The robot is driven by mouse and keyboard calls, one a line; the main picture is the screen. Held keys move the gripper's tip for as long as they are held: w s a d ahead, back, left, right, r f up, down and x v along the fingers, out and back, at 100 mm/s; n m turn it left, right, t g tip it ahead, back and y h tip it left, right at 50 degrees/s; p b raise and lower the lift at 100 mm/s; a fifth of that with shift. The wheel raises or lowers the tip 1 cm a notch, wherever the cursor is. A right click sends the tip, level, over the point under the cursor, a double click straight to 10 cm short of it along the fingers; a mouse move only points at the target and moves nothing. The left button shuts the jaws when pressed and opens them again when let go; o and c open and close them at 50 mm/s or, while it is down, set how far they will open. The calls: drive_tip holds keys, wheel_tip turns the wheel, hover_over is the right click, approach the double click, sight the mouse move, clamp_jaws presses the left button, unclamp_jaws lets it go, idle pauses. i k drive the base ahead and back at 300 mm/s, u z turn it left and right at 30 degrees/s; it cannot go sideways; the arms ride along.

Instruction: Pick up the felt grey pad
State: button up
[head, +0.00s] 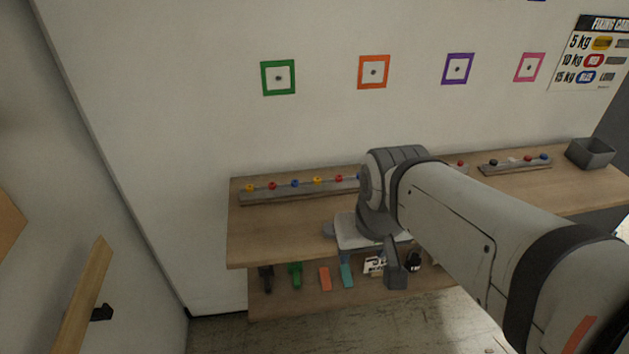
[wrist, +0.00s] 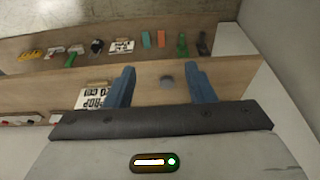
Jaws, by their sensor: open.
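The height of the fingers above the bench is hard to tell. In the head view my arm hides part of the bench and the fingers are unclear.
A lower shelf (head: 262,305) holds a green item (head: 296,274), an orange block (head: 325,279), a teal block (head: 346,275) and others. A rail with coloured knobs (head: 294,190) lies along the wall. A lettered card (wrist: 92,97) lies left of the fingers. A grey bin (head: 590,153) stands far right.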

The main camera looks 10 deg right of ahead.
sight(328, 229)
drive_tip(key=u, duration=1.6)
drive_tip(key=k, duration=1.05)
drive_tip(key=z, duration=0.95)
drive_tip(key=i, duration=1.05)
drive_tip(key=z, duration=0.05)
